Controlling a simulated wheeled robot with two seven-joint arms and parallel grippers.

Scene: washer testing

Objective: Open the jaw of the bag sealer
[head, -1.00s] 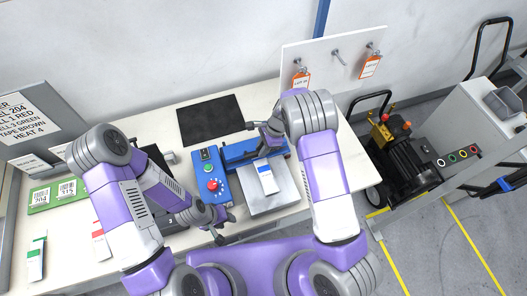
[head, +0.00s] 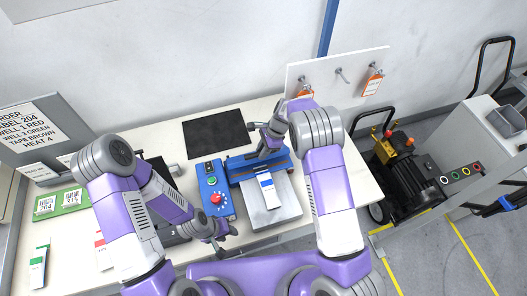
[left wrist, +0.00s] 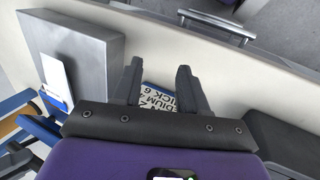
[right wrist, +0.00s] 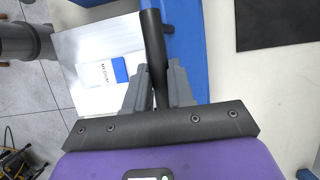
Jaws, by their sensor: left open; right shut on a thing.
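The bag sealer is blue, with a long jaw (head: 240,171) and a control box (head: 211,180) with a red knob. A steel plate (head: 290,205) stands before the jaw, with a white-and-blue pouch (head: 267,190) on it. My right gripper (head: 256,126) is shut on the sealer's dark handle bar; the right wrist view shows the bar (right wrist: 153,40) between the fingers (right wrist: 158,88). The head view does not show clearly how far the jaw is open. My left gripper (head: 221,242) is open and empty near the table's front edge, also seen in the left wrist view (left wrist: 160,85).
A black mat (head: 217,132) lies behind the sealer. A white board (head: 325,80) with hooks and orange tags stands at the back right. A green card (head: 62,200) and an order sign (head: 35,130) are at the left.

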